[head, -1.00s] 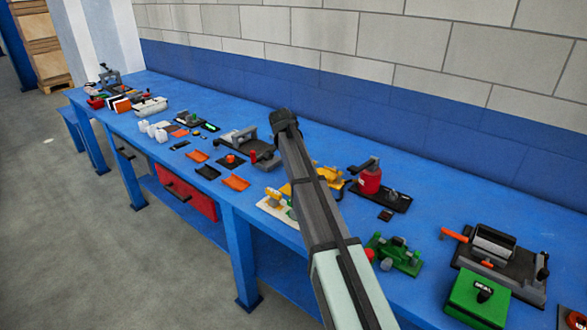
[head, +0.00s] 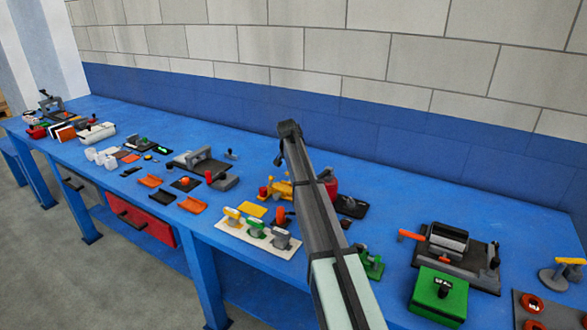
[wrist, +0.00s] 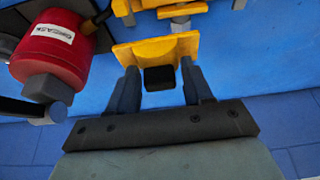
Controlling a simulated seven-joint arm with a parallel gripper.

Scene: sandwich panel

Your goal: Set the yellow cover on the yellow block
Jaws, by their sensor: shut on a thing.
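My gripper (wrist: 162,88) shows in the wrist view, its fingers closed about a yellow piece (wrist: 150,50), apparently the yellow cover, with a dark block (wrist: 160,78) between the fingers. Whether the fingers press the yellow part or the dark block is hard to tell. In the head view my arm hides the gripper's fingers and this piece. A yellow-orange fixture (head: 279,190) stands on the bench left of my arm; part of it shows in the wrist view (wrist: 178,12) beyond the held piece. I cannot tell which yellow part is the block.
A red canister (wrist: 52,50) stands close to the gripper, at left in the wrist view. A white base (head: 233,230) carries yellow, green and grey handled pieces. A yellow plate (head: 252,210) lies beside it. A green box (head: 437,296) stands at right. Blue bench (head: 400,205) is free toward the wall.

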